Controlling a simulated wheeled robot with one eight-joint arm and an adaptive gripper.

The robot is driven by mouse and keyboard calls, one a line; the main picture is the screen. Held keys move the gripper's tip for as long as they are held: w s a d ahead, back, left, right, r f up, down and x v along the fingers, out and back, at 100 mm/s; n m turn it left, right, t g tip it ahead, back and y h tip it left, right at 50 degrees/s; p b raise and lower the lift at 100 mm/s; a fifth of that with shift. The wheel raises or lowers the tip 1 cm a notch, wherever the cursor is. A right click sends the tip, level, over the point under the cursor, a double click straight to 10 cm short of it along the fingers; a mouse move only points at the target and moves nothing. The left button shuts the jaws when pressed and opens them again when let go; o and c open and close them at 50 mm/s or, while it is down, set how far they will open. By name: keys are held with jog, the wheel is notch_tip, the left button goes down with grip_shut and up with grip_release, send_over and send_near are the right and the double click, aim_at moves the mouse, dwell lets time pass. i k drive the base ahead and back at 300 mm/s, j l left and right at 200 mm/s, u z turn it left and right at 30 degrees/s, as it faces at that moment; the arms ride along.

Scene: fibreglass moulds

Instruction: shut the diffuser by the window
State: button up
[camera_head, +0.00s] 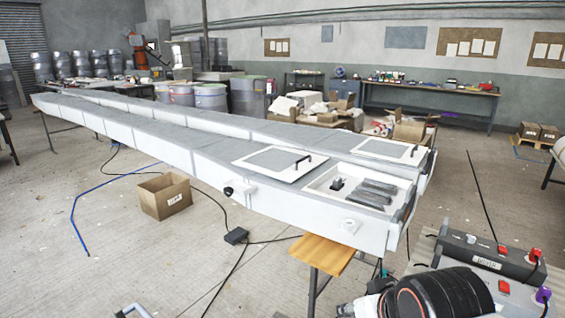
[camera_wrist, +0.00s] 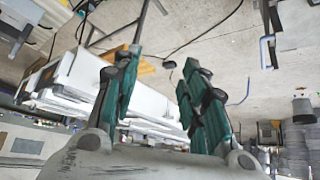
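I cannot make out a diffuser or a window in either view. In the head view, a long white-and-grey mould (camera_head: 150,130) crosses the room. On its near end lie a flat white panel with a grey centre and black handle (camera_head: 272,160) and a similar panel (camera_head: 385,149) behind it. Beside them is an open shallow recess (camera_head: 318,184) with dark pieces inside. In the wrist view, my gripper (camera_wrist: 160,68) has its teal fingers spread with nothing between them. The mould (camera_wrist: 85,75) shows beyond the left finger. I cannot make out my gripper in the head view.
A cardboard box (camera_head: 166,196) and a black block with cables (camera_head: 236,236) lie on the floor beside the mould. A wooden stool top (camera_head: 322,254) stands by its near end. Drums (camera_head: 210,97) and a workbench (camera_head: 430,103) stand behind. The left floor is mostly clear.

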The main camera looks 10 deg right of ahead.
aim_at(284, 164)
jog(key=i+j+u, duration=0.1)
jog(key=i, duration=0.4)
jog(key=i+j+u, duration=0.15)
jog(key=i, duration=0.3)
jog(key=j, duration=0.1)
